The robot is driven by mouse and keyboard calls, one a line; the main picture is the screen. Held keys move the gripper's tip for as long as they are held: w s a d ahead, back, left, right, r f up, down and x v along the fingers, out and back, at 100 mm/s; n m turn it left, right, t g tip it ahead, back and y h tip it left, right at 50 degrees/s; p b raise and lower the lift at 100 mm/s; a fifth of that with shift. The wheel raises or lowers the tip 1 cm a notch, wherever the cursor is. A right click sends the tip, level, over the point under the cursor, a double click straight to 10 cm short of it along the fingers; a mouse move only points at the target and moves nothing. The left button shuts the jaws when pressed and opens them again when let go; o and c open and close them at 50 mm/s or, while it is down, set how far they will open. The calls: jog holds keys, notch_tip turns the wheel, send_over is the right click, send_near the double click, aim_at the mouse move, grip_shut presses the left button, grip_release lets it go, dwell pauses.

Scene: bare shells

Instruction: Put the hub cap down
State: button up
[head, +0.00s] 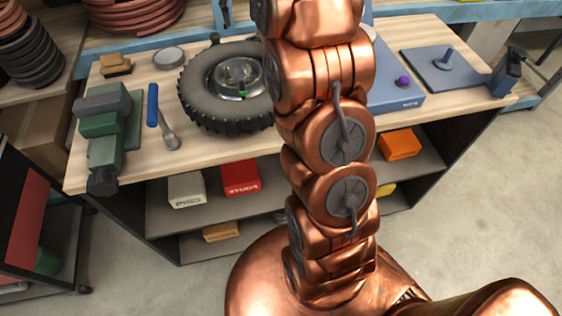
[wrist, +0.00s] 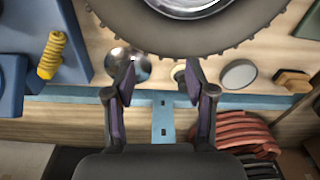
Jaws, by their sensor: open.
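A shiny domed metal disc, which looks like the hub cap (wrist: 142,66), lies on the wooden bench top near its back edge in the wrist view. The left finger partly covers it. My gripper (wrist: 160,78) is open, and nothing is held between its fingers. The gap between the fingertips is over the bench's back edge area, just right of most of the disc. In the head view my arm hides the gripper, and I cannot make out the disc clearly. The black-tyred wheel (head: 194,91) lies flat on the bench with its metal centre exposed.
A grey round disc (head: 168,58), a brown block (head: 115,65), a green vise (head: 103,125) and a blue-handled tool (head: 153,105) are left of the wheel. Blue plates (head: 430,68) are at right. Copper-coloured coils (wrist: 245,130) stand beyond the blue back rail (wrist: 70,95).

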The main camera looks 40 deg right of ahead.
jog(key=shift+n+g, duration=0.6)
jog(key=shift+n, duration=0.3)
jog(key=s+a, duration=0.4)
jog(key=s, duration=0.1)
jog(key=s+a+f, duration=0.1)
jog(key=s+a, duration=0.2)
jog(key=s, duration=0.3)
jog(key=s+a+f, duration=0.1)
jog(key=s+a, duration=0.3)
jog(key=s, duration=0.1)
jog(key=shift+s+a, duration=0.3)
jog(key=shift+s, duration=0.1)
jog(key=s+a+f, duration=0.1)
jog(key=s+f, duration=0.2)
jog(key=s, duration=0.4)
jog(key=s+a+f+n+g, duration=0.1)
jog(key=s+a+f, duration=0.1)
jog(key=s, duration=0.5)
jog(key=s+a+f, duration=0.2)
jog(key=s+f, duration=0.1)
jog(key=s, duration=0.5)
jog(key=shift+a+f, duration=0.25)
jog(key=shift+f, duration=0.1)
